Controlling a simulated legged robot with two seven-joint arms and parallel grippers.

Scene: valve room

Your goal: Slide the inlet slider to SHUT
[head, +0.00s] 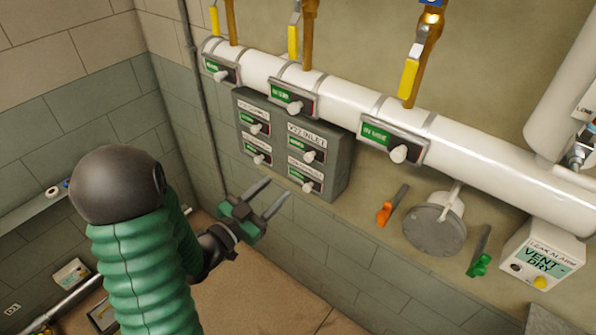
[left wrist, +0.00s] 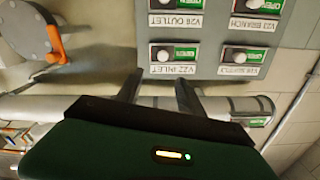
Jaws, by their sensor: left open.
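The inlet slider (head: 307,150) sits under the V22 INLET label on the grey wall panel (head: 342,165), in its upper right place. It has a white knob beside a green window. In the left wrist view, turned over, the inlet slider (left wrist: 175,53) shows OPEN in green, with its knob at the left end. My left gripper (head: 277,192) is open and empty, below and in front of the panel. Its fingers also show in the left wrist view (left wrist: 158,88), apart from the slider. My right gripper is not in view.
Three other sliders share the panel, including the V28 OUTLET one (left wrist: 174,19). A white pipe (head: 345,95) with more sliders runs above it.

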